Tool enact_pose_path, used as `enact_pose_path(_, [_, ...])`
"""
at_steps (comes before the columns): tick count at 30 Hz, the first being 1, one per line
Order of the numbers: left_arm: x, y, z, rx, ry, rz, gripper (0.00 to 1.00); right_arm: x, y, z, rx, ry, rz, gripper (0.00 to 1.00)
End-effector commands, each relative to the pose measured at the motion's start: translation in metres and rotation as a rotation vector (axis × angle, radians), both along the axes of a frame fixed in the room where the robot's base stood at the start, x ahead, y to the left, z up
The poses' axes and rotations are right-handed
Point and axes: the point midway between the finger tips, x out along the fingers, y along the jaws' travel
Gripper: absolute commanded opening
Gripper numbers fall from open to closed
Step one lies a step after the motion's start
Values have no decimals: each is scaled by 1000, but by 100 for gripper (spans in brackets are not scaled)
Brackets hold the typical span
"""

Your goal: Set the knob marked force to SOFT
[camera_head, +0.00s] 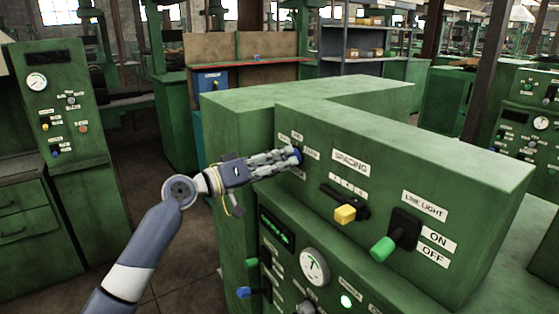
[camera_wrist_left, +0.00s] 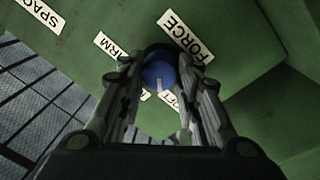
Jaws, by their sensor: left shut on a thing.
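The force knob (camera_wrist_left: 157,73) is round and blue, below the FORCE label (camera_wrist_left: 186,38) in the left wrist view. In the head view it (camera_head: 297,153) sits at the upper left of the green front panel. My left gripper (camera_wrist_left: 158,82) is shut on it, one finger on each side. In the head view the left gripper (camera_head: 291,156) reaches it from the left. A pale mark on the knob points toward the bottom of the wrist view, near the partly hidden SOFT label (camera_wrist_left: 169,98); its exact setting is unclear. My right gripper is out of view.
A yellow SPACING slider (camera_head: 345,214) and a green LINE LIGHT lever (camera_head: 382,249) stick out to the right of the knob. A gauge (camera_head: 314,266) and a blue-handled control (camera_head: 244,292) lie lower down. Open floor shows left of the machine.

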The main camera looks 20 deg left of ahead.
Motion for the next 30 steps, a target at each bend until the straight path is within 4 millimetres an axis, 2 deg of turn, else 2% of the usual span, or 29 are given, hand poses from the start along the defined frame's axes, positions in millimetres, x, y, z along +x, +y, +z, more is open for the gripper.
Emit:
enact_pose_path(18, [0, 2, 3, -40, 22, 4, 7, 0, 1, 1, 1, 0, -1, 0])
enact_pose_path(19, [0, 2, 3, -40, 22, 4, 36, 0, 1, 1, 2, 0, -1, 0])
enact_pose_path(21, [0, 1, 3, -39, 21, 4, 52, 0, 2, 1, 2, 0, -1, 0])
enact_pose_path(30, [0, 1, 1, -36, 24, 2, 52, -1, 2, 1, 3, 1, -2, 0])
